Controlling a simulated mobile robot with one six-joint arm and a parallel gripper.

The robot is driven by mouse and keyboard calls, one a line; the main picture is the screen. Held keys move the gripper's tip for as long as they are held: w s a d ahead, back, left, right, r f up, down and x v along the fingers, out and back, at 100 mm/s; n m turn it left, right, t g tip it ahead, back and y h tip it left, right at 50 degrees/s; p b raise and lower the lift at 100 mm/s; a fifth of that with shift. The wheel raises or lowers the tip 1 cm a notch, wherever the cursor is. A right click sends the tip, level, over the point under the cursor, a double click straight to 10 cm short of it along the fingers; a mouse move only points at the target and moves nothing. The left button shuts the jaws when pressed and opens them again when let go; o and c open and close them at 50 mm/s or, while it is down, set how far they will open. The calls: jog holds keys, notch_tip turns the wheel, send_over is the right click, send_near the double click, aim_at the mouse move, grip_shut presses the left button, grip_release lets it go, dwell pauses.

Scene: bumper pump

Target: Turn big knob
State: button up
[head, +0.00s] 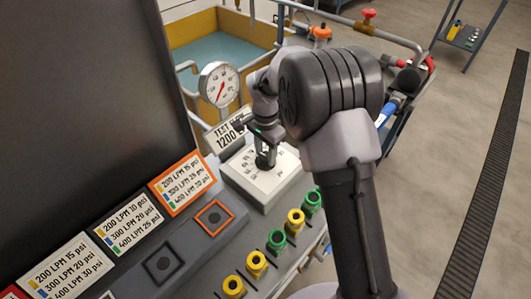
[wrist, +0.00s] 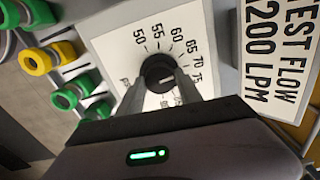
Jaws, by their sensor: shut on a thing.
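The big knob is a black round knob on a white dial plate with printed numbers. In the wrist view the knob (wrist: 160,72) sits between the two fingers of my gripper (wrist: 160,85), and a white mark on it points right, toward the numbers past 75. In the head view the knob (head: 265,160) stands on the dial plate (head: 262,183), partly hidden by my gripper (head: 266,145), which reaches down over it. The fingers are shut on the knob's sides. My arm covers part of the scene to the right of the dial.
A round pressure gauge (head: 219,84) and a "TEST FLOW 1200" sign (head: 226,133) stand just behind the dial. Several green and yellow ring fittings (head: 276,241) line the panel's front edge. A large dark screen (head: 85,110) rises at left. Open floor lies at right.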

aim_at(266, 156)
jog(key=shift+m, duration=0.6)
jog(key=o, duration=1.4)
jog(key=shift+c, duration=0.2)
notch_tip(266, 156, up, 18)
jog(key=p, duration=0.6)
jog(key=shift+f, duration=0.25)
